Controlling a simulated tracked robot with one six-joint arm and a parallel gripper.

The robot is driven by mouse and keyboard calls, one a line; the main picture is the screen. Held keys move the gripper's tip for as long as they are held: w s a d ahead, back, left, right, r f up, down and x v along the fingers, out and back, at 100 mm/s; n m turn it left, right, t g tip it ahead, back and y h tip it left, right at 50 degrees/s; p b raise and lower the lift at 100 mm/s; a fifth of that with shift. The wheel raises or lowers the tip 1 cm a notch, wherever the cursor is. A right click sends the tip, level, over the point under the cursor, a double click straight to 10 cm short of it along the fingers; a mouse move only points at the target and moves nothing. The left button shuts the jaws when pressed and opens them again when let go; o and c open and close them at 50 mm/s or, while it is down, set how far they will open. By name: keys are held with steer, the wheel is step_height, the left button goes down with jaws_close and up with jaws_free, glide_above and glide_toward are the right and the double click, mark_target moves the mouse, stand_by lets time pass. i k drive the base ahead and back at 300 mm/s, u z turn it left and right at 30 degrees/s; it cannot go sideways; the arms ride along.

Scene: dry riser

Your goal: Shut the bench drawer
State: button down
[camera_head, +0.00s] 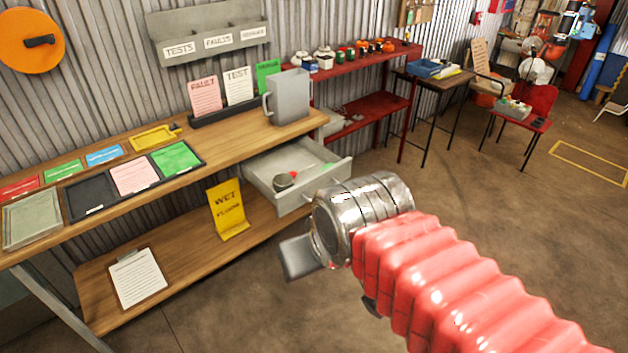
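The grey bench drawer (309,201) is pulled out from under the right end of the wooden bench (236,143). A small round dark and grey item (284,180) with a red part and a green item (322,169) lie inside it. My gripper (297,258) is in front of the drawer and lower in the picture, at the end of my red-sleeved arm. One grey finger shows; the rest is hidden by the wrist, so its opening cannot be told. I see no contact with the drawer.
A grey jug (289,97) stands on the bench above the drawer. A yellow wet-floor sign (227,209) stands on the lower shelf (180,266), left of the drawer. A red shelf unit (375,112) stands behind.

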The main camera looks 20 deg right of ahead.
mark_target(296, 154)
steer(key=u, duration=0.1)
steer(key=i, duration=1.35)
steer(key=z, duration=0.2)
